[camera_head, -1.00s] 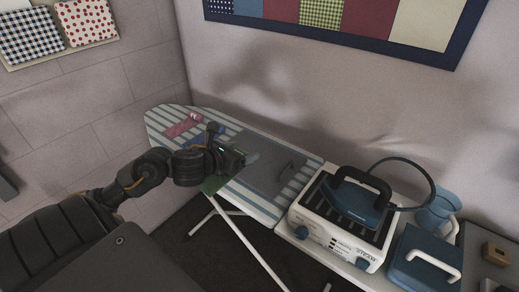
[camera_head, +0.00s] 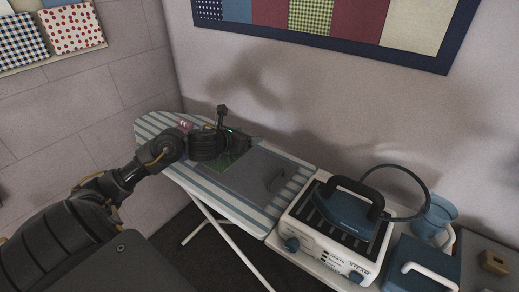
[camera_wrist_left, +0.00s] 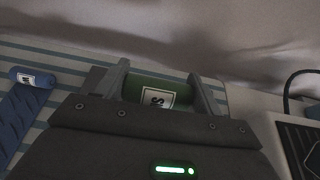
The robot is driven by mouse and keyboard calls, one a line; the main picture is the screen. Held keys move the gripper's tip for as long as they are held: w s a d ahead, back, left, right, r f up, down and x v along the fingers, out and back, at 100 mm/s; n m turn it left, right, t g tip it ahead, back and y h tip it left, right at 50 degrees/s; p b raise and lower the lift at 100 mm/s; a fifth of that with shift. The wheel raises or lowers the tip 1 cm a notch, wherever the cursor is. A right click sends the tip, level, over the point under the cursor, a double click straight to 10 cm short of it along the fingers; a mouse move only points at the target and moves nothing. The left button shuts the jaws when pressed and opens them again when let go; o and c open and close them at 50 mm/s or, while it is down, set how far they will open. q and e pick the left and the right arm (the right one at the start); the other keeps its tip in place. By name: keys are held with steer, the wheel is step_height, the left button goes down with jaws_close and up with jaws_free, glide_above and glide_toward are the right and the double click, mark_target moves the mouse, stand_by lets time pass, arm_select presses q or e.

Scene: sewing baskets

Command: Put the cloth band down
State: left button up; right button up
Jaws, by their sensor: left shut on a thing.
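My left gripper (camera_head: 238,146) is over the striped ironing board (camera_head: 154,124). In the left wrist view, its two fingers (camera_wrist_left: 157,76) are shut on the rolled end of a green cloth band (camera_wrist_left: 133,90) with a white label. Whether the band touches the board cannot be told. My right gripper is not in view.
A blue band (camera_wrist_left: 22,110) lies left of the gripper in the wrist view. A pink band (camera_head: 185,126) lies at the board's far left. The grey panel (camera_head: 246,181) has a dark handle. A steam station (camera_head: 318,240) with an iron (camera_head: 347,210) stands right.

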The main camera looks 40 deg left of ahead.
arm_select(q)
glide_above(260, 155)
step_height(260, 155, down, 7)
steer(key=shift+a+r+b, duration=0.1)
steer(key=shift+r+b, duration=0.1)
steer(key=shift+b, duration=0.15)
step_height(260, 155, down, 2)
steer(key=shift+f+p, duration=0.15)
steer(key=shift+p, duration=0.2)
steer(key=shift+w+f, duration=0.1)
steer(key=shift+f, duration=0.2)
steer(key=shift+f, duration=0.15)
steer(key=o, duration=0.9)
steer(key=shift+o, duration=0.2)
